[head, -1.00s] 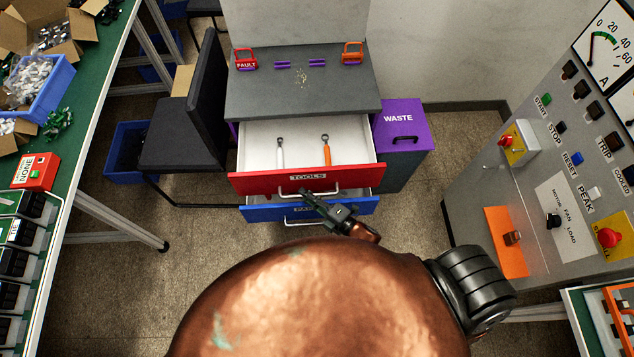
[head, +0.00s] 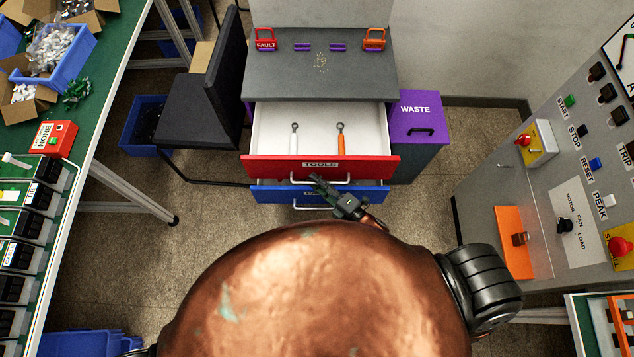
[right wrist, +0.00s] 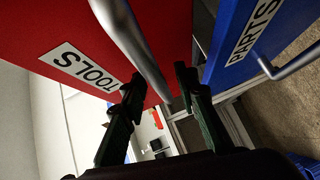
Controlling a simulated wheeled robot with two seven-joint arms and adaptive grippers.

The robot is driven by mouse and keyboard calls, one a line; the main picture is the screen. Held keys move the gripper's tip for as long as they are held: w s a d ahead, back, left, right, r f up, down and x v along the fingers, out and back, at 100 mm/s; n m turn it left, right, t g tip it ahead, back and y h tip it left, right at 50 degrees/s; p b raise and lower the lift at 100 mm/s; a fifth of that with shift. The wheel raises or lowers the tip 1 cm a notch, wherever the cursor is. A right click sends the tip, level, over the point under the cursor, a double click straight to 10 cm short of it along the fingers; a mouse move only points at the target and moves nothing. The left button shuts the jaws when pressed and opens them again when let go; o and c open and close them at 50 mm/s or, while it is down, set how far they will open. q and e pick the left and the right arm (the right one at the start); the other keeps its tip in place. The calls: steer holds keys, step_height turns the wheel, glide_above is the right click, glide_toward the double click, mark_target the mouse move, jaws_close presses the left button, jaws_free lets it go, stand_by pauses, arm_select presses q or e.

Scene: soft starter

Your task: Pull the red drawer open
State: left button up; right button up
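The red drawer (head: 270,167), labelled TOOLS, stands well out of the grey-topped cabinet, and its white inside shows. Its silver handle (head: 338,182) runs along the front. In the right wrist view, the red front (right wrist: 80,25) and the handle bar (right wrist: 133,40) are close. My right gripper (head: 322,185) is at the handle. Its two fingers (right wrist: 158,85) stand apart with the bar between them, and a gap shows beside the bar. Whether a finger touches it is unclear. My left gripper is out of view.
Two wrenches (head: 341,143) lie in the red drawer. The blue PARTS drawer (head: 270,194) is just below, slightly out. A purple WASTE bin (head: 420,112) stands right of the cabinet, a black chair (head: 203,108) left. A control panel (head: 590,150) stands at right. Floor in front is partly clear.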

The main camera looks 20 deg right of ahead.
steer(key=v, duration=1.2)
steer(key=shift+f, duration=0.1)
steer(key=s+d+f+m+g+h, duration=0.2)
steer(key=s+d+f+m, duration=0.15)
steer(key=f, duration=0.65)
steer(key=s+d+f+m+g+h, duration=0.25)
steer(key=d+f+m, duration=0.2)
steer(key=f, duration=0.65)
steer(key=s+d+f+m+g+h, duration=0.2)
steer(key=s+d+f+m, duration=0.2)
steer(key=f, duration=0.6)
steer(key=s+f+m+g, duration=0.2)
steer(key=s+f, duration=0.3)
steer(key=s, duration=0.3)
steer(key=s+d+f+m+g+h, duration=0.1)
steer(key=s+f+m+g, duration=0.2)
steer(key=s+f, duration=0.2)
steer(key=s+d+f+m+g, duration=0.1)
steer(key=s+f, duration=0.4)
steer(key=s, duration=0.6)
steer(key=m+g, duration=0.1)
steer(key=m, duration=0.1)
steer(key=shift+s+d+m, duration=0.2)
steer(key=shift+d+m, duration=0.05)
steer(key=shift+m, duration=0.05)
